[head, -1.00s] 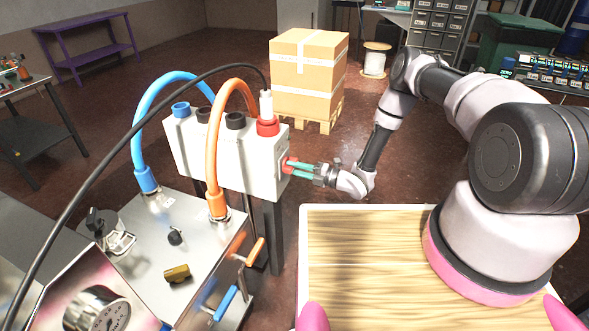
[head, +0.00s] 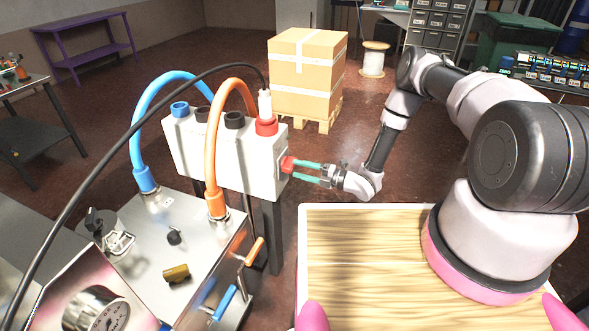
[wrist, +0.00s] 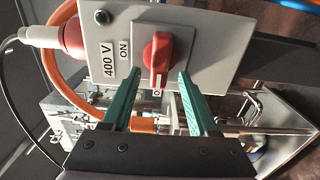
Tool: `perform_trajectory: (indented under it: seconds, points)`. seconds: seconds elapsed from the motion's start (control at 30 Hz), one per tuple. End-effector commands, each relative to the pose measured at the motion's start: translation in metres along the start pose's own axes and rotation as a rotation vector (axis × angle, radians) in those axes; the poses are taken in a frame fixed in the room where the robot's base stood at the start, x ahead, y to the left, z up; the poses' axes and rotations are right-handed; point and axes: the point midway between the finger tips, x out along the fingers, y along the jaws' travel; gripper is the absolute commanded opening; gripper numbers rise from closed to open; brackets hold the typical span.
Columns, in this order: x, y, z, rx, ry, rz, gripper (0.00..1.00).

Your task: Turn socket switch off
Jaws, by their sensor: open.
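The grey socket box (head: 240,160) carries a red rotary switch (head: 287,164) on its right end face. In the wrist view the red switch (wrist: 160,57) has its handle running up and down the picture. The handle's white mark is at its lower end, beside a partly visible label starting with "O". An "ON" label (wrist: 123,49) is to the left of the switch. My gripper (head: 297,169) is open, with teal fingers pointing at the switch from the right. In the wrist view the open gripper (wrist: 159,74) has its fingertips on either side of the handle's lower end, with nothing held between them.
A red plug (head: 266,125) with a black cable is in the box top. Blue and orange hoses (head: 240,86) arch beside it over a metal cabinet (head: 130,220). A carton on a pallet (head: 305,75) stands behind.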

Motion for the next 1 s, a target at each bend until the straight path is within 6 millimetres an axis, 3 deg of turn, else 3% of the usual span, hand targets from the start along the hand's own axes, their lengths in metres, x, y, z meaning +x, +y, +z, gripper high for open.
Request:
perform_trajectory:
  seconds: [0.2,0.4,1.0]
  points:
    - [-0.047,0.000,0.001,0.001,-0.003,-0.001,0.60]
    - [-0.074,0.000,0.001,0.000,-0.002,-0.001,0.60]
    - [-0.081,0.001,0.002,0.001,-0.002,-0.004,0.60]
